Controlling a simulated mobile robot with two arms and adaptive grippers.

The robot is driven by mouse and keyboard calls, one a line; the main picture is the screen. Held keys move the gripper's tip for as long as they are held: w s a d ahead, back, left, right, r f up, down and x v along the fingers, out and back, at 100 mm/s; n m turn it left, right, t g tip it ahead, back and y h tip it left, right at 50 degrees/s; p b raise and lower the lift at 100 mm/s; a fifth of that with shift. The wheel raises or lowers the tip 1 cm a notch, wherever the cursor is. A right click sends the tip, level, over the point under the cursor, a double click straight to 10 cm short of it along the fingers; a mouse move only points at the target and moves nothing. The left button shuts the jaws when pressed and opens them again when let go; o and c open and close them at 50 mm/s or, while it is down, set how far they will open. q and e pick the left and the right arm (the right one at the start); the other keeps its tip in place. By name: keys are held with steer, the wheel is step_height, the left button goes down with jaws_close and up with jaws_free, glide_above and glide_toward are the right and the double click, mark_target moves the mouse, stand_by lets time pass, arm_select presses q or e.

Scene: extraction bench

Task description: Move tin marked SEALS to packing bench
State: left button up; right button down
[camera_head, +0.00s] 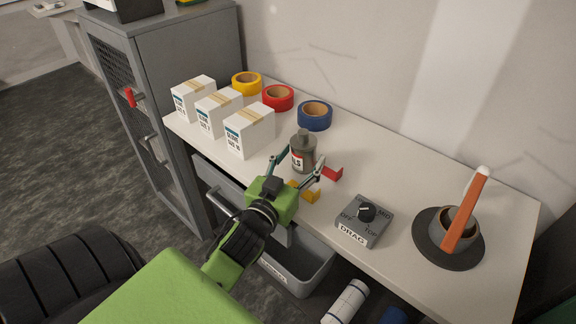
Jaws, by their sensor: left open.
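The grey tin (304,146) stands upright on the white bench. Its label ends in "LS"; the rest of the label is hidden behind a finger of my left gripper. My left gripper (302,166) is open, with one finger at each side of the tin's front. I cannot tell whether the fingers touch it. The tin looks to be resting on the bench top. My right gripper is not in view. I cannot tell which surface is the packing bench.
White boxes (249,131) stand left of the tin, with yellow, red and blue tape rolls (314,115) behind. A red block (333,173) and a yellow block (311,195) lie close to the gripper. A DRAG dial box (364,221) and a round holder (447,240) stand right.

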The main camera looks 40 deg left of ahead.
arm_select(q)
steer(key=s, duration=0.3)
steer(key=s+d+b, duration=0.1)
steer(key=s, duration=0.4)
steer(key=shift+s+d+f, duration=0.1)
steer(key=shift+s+d, duration=0.2)
steer(key=shift+s, duration=0.1)
steer(key=shift+s+d+b, duration=0.15)
steer(key=shift+s+b, duration=0.15)
steer(key=shift+s, duration=0.45)
